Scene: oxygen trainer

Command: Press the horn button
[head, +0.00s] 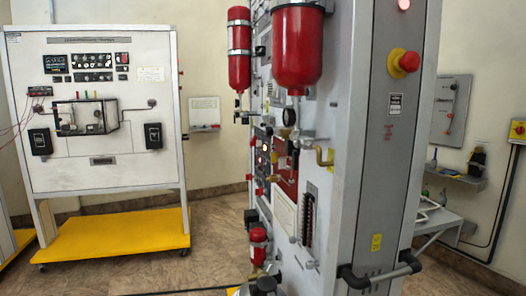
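A large grey oxygen trainer cabinet (360,150) stands close by, right of the middle of the head view. A red mushroom button (408,62) on a yellow collar sticks out from its narrow grey side, high up. A small lit pinkish-red round light or button (404,5) is above it, at the top edge. The cabinet's front panel (265,150) is seen at a steep slant, with small lit round parts on it. I cannot read any label that marks the horn button. Neither of my grippers shows in the view.
Red cylinders (298,45) jut from the cabinet's front. A black handle (381,271) sticks out low on its side. A white training board (100,110) on a yellow wheeled base (115,235) stands at left. Open floor (215,230) lies between them. A small table (437,222) is at right.

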